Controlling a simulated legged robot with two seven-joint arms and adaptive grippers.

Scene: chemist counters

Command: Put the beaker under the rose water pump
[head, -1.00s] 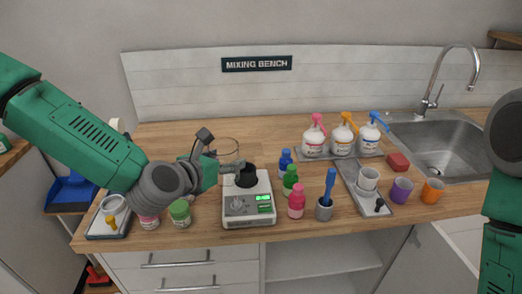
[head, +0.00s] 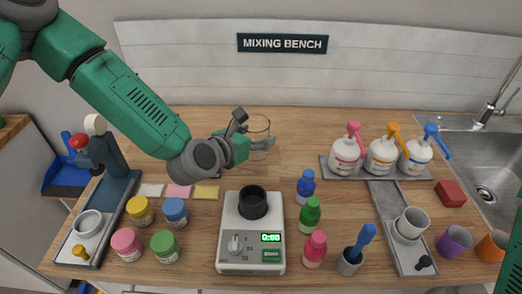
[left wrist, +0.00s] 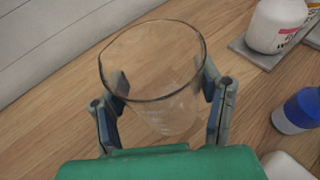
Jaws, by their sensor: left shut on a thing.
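The clear glass beaker (left wrist: 155,75) is upright between the two fingers of my left gripper (left wrist: 165,95), which is shut on it. In the head view the beaker (head: 257,124) shows behind my left gripper (head: 260,143), over the back of the counter behind the scale. I cannot tell whether its base touches the wood. Three white pump bottles stand on a grey tray at the back right: one with a pink pump (head: 346,150), one with an orange pump (head: 383,150) and one with a blue pump (head: 419,150). Their labels are too small to read. My right gripper is out of view.
A white scale (head: 252,235) with a black cup (head: 253,202) stands at the front. Blue (head: 306,187), green (head: 310,214) and pink (head: 315,249) bottles stand right of it. Several jars and a press (head: 105,200) are at left. The wood between beaker and pump tray is clear.

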